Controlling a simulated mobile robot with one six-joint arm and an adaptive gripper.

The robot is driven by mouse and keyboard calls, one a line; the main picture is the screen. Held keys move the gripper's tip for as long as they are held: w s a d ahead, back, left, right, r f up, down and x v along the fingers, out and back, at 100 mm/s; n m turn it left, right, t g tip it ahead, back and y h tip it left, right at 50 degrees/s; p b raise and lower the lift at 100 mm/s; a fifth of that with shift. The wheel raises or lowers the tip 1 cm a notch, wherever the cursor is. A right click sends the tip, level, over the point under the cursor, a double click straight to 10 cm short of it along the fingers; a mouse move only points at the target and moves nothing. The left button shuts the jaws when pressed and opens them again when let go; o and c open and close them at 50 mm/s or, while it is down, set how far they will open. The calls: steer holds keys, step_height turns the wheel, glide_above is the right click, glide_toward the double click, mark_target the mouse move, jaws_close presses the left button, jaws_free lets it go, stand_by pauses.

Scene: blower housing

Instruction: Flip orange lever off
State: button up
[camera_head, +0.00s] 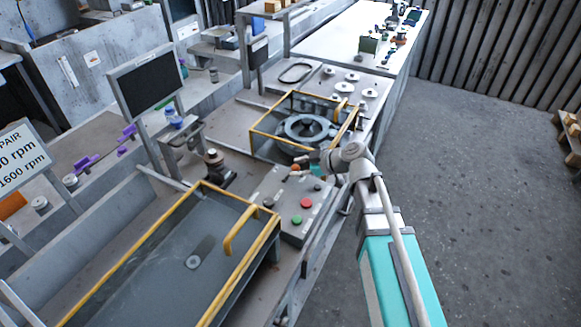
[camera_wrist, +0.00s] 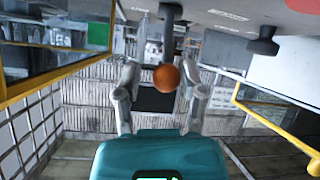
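The orange lever shows as a round orange knob (camera_wrist: 166,78) on a dark stem that comes down from the top of the wrist view. In the head view the orange knob (camera_head: 295,168) is small, at the far end of the grey control box (camera_head: 273,186), partly crowded by my gripper. My gripper (camera_wrist: 163,92) is open, with one finger on each side of the knob and a visible gap on both sides. I cannot tell how deep the knob sits between the fingers. In the head view my gripper (camera_head: 308,163) is beside the lever; its fingertips are hard to make out.
The control box carries a red button (camera_head: 306,203), a green button (camera_head: 296,219) and a black knob (camera_head: 268,202). A yellow-framed guard (camera_head: 258,137) around a round housing (camera_head: 305,128) stands behind. A yellow-edged tray (camera_head: 150,275) lies in front at left. Open floor is at right.

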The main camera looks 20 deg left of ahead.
steer(key=shift+o, duration=0.6)
steer(key=shift+s+a, duration=0.15)
steer(key=shift+s+r, duration=0.1)
